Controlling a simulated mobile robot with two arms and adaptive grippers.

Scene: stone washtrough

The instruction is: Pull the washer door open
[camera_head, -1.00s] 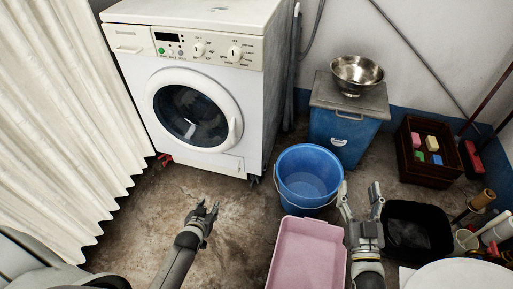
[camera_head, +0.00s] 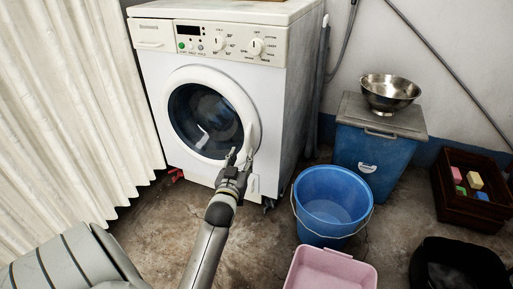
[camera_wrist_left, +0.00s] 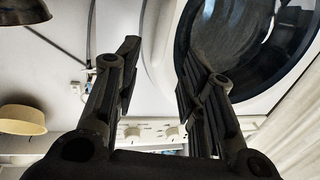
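The white washer (camera_head: 290,75) stands at the back. Its round door (camera_head: 200,75) has a white ring and dark glass and looks shut. The door handle (camera_head: 253,134) is on the ring's right side. My left gripper (camera_head: 240,157) is open in front of the ring's lower right, just below the handle; I cannot tell whether it touches. In the left wrist view the two fingers are apart with nothing held, and the white ring (camera_wrist_left: 157,40) and dark glass (camera_wrist_left: 240,40) show beyond them. My right gripper is not in view.
A blue bucket (camera_head: 332,238) and pink tub (camera_head: 330,258) stand right of my left arm. A blue bin (camera_head: 370,160) with a metal bowl (camera_head: 390,90) is behind. A black basin (camera_head: 460,250) and brown crate (camera_head: 470,212) are at right. A white curtain (camera_head: 70,110) borders the left.

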